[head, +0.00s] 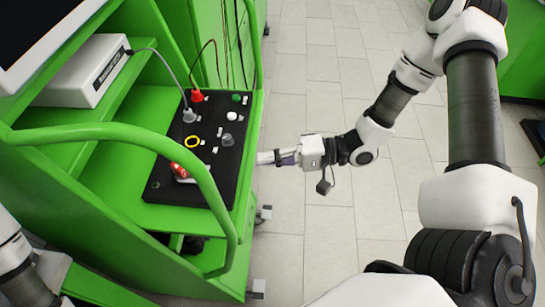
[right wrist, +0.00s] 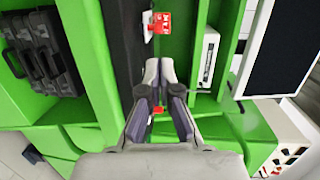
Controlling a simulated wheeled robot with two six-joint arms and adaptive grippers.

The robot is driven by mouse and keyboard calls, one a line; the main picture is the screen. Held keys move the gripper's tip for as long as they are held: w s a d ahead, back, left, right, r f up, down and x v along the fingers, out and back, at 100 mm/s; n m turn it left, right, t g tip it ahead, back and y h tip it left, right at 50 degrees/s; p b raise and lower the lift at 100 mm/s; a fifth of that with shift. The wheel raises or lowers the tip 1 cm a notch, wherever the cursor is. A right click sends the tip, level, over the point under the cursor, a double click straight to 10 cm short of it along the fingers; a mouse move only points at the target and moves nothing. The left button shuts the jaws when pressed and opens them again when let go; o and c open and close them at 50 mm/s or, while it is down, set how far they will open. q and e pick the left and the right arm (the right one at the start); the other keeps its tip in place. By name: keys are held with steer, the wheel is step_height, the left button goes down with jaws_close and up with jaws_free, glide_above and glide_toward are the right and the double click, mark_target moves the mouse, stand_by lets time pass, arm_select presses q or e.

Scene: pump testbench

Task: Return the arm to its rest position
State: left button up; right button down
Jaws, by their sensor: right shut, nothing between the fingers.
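My right arm (head: 390,100) reaches from the right side of the head view toward the green testbench. Its gripper (head: 264,158) is level, just right of the black control panel (head: 226,150). The gripper is shut and empty. In the right wrist view its two fingers (right wrist: 160,72) meet at the tips, over the bench. Part of my left arm (head: 18,265) shows at the lower left of the head view. My left gripper is not visible.
A curved green rail (head: 120,131) crosses in front. A white box (head: 85,72) sits on the shelf. Tiled floor (head: 315,225) right of the bench is clear.

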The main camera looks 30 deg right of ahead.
arm_select(q)
steer(key=shift+s+d+r, duration=0.15)
steer(key=shift+d, duration=0.15)
arm_select(e)
steer(key=shift+v, duration=0.85)
steer(key=f+h, duration=0.1)
steer(key=f, duration=0.1)
steer(key=a+f+h+b, duration=0.1)
steer(key=f, duration=0.2)
steer(key=f+h, duration=0.1)
steer(key=f, duration=0.2)
steer(key=shift+a+h, duration=0.15)
steer(key=shift+h, duration=0.15)
steer(key=s+f+n+g+h+b, duration=0.15)
steer(key=s+f+h, duration=0.3)
steer(key=f, duration=0.55)
arm_select(q)
step_height(320, 180, down, 4)
steer(key=shift+f+b, duration=0.15)
steer(key=shift+b, duration=0.75)
arm_select(e)
steer(key=s+d+f+n+g+h, duration=0.1)
steer(key=s+d+f+g+h, duration=0.1)
steer(key=s, duration=0.4)
steer(key=s+d+f+n+g+h, duration=0.2)
steer(key=s+d+f+g+h, duration=0.1)
steer(key=s+f+h, duration=0.2)
steer(key=shift+s+f, duration=0.75)
steer(key=shift+s, duration=0.05)
